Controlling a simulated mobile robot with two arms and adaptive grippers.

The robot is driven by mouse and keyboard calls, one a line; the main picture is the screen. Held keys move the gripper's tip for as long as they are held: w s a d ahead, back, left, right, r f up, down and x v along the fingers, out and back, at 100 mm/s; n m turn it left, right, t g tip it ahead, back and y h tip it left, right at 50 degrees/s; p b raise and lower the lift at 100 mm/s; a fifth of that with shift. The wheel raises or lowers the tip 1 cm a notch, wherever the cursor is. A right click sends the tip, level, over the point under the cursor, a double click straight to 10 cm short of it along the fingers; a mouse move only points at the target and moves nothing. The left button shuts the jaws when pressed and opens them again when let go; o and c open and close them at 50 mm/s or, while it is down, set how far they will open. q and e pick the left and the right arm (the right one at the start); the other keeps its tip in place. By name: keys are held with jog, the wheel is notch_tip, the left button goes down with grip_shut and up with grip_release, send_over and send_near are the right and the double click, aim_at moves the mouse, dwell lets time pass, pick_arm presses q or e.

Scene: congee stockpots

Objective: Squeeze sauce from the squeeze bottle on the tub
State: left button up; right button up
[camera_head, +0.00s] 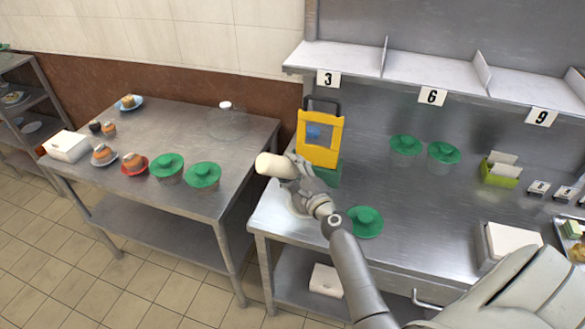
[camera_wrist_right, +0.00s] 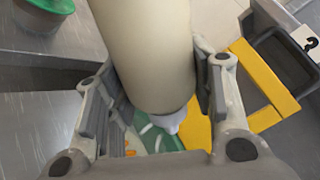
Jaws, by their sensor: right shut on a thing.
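My right gripper (camera_head: 296,172) is shut around a cream squeeze bottle (camera_head: 272,164), held over the gap between the two steel tables. In the right wrist view the bottle (camera_wrist_right: 145,45) lies between the fingers (camera_wrist_right: 155,85), with its pale nozzle (camera_wrist_right: 168,124) at the lower end. In that view a green thing with white and orange bits (camera_wrist_right: 150,142) shows behind the nozzle. A green box (camera_head: 328,172), partly hidden by the gripper, stands below the yellow frame; I cannot tell whether it is the tub. My left gripper is not in view.
The yellow frame (camera_head: 320,152) with a black handle stands close beside my right gripper. A green-lidded pot (camera_head: 365,222) is near my forearm. More green-lidded pots (camera_head: 203,176) and food plates stand on the left table (camera_head: 190,125). A numbered shelf (camera_head: 430,71) overhangs the right table.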

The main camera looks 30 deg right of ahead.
jog(key=shift+a+f+n, duration=0.1)
jog(key=shift+f+n, duration=0.1)
jog(key=shift+n, duration=0.7)
jog(key=n, duration=0.4)
jog(key=shift+a+r+n, duration=0.2)
jog(key=shift+a+n, duration=0.1)
jog(key=shift+a, duration=0.05)
jog(key=shift+d+r+n, duration=0.1)
jog(key=shift+r+n, duration=0.1)
jog(key=shift+n, duration=0.7)
jog(key=d+n, duration=0.1)
jog(key=n, duration=0.1)
jog(key=d+r+n, duration=0.1)
jog(key=n, duration=0.1)
jog(key=d+r+n, duration=0.1)
jog(key=d+n, duration=0.1)
jog(key=shift+s+r+h, duration=0.15)
jog(key=shift+h, duration=0.15)
notch_tip(320, 180, up, 14)
jog(key=d+n+p, duration=0.2)
jog(key=n+p, duration=0.8)
jog(key=p, duration=0.1)
jog(key=shift+d, duration=0.15)
